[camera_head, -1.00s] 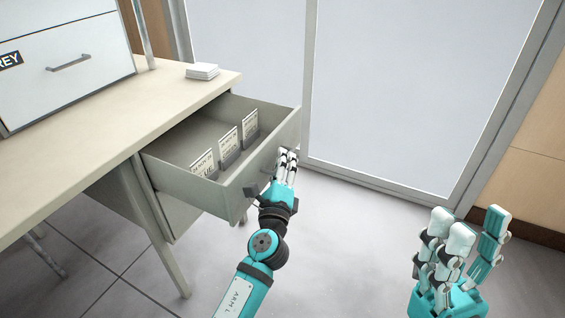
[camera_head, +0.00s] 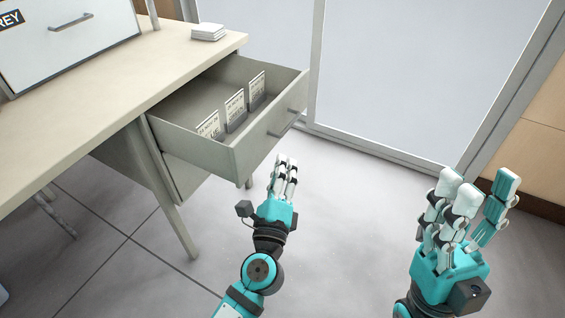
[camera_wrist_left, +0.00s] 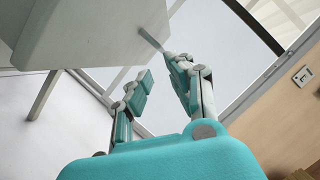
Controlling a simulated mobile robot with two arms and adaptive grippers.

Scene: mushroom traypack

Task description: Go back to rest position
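My left gripper (camera_head: 283,172) is in front of the open drawer and apart from it, with nothing held. In the left wrist view its fingers (camera_wrist_left: 160,76) stand apart with an empty gap, so it is open. The drawer (camera_head: 235,155) is pulled out of the desk; its handle (camera_head: 287,123) is beyond my left fingertips. The drawer front (camera_wrist_left: 95,30) also shows in the left wrist view. My right gripper (camera_head: 478,195) is raised at the lower right, its fingers spread and empty.
The desk (camera_head: 95,100) fills the left side and carries a white cabinet (camera_head: 65,40) and a small white stack (camera_head: 208,32). Several labelled cards (camera_head: 235,108) stand in the drawer. A glass partition (camera_head: 400,70) stands behind. The floor (camera_head: 345,235) between my arms is clear.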

